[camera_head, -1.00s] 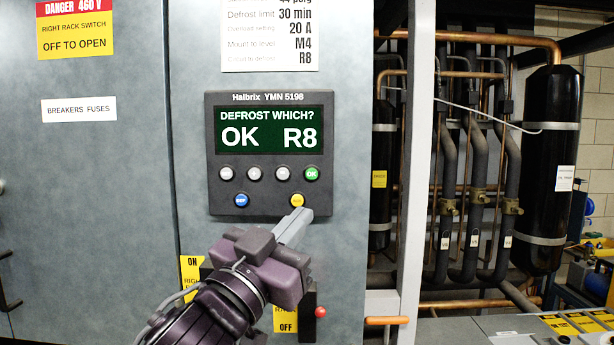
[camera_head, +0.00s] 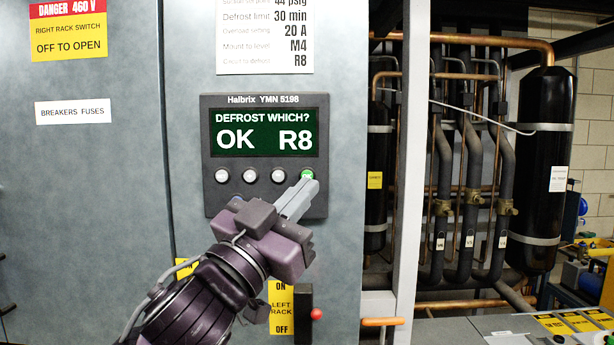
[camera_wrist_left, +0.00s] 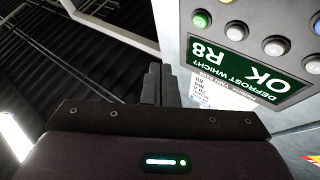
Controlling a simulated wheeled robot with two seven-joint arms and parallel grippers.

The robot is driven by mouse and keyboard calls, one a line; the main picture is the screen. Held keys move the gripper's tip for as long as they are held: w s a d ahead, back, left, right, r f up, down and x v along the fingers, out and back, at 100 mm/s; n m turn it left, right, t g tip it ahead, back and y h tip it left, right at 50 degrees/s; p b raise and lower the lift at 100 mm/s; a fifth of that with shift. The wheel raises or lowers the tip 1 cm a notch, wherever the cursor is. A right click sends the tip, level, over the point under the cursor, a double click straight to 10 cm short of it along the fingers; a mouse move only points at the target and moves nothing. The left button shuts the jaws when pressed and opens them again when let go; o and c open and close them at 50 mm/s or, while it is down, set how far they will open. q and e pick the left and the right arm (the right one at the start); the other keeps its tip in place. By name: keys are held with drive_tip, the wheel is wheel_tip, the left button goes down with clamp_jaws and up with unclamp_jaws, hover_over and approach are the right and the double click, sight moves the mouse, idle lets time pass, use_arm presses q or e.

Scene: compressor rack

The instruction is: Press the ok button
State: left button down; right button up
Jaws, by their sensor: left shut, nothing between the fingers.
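The green ok button (camera_head: 307,174) is at the right end of the upper button row on the dark Halbrix controller (camera_head: 240,100). My left gripper (camera_head: 308,186) is shut and empty, its fingertips just below the button and overlapping its lower edge in the head view. I cannot tell whether they touch it. In the left wrist view the green button (camera_wrist_left: 201,20) shows clear of the shut fingers (camera_wrist_left: 160,82). The controller's screen (camera_head: 265,132) reads "DEFROST WHICH? OK R8". The yellow lower button is hidden behind my gripper. My right gripper is not in view.
Three pale buttons, such as this one (camera_head: 278,176), sit left of the green one. A red-tipped switch (camera_head: 316,314) is below my left gripper. A white post (camera_head: 412,150) and dark pipes stand to the right.

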use_arm(q)
drive_tip(key=shift+w+p, duration=0.4)
drive_tip(key=shift+w, duration=2.55)
drive_tip(key=shift+w, duration=0.15)
drive_tip(key=shift+w, duration=0.25)
drive_tip(key=shift+w, duration=0.4)
drive_tip(key=shift+s, duration=0.15)
idle(0.5)
drive_tip(key=shift+s, duration=0.6)
drive_tip(key=shift+s, duration=0.1)
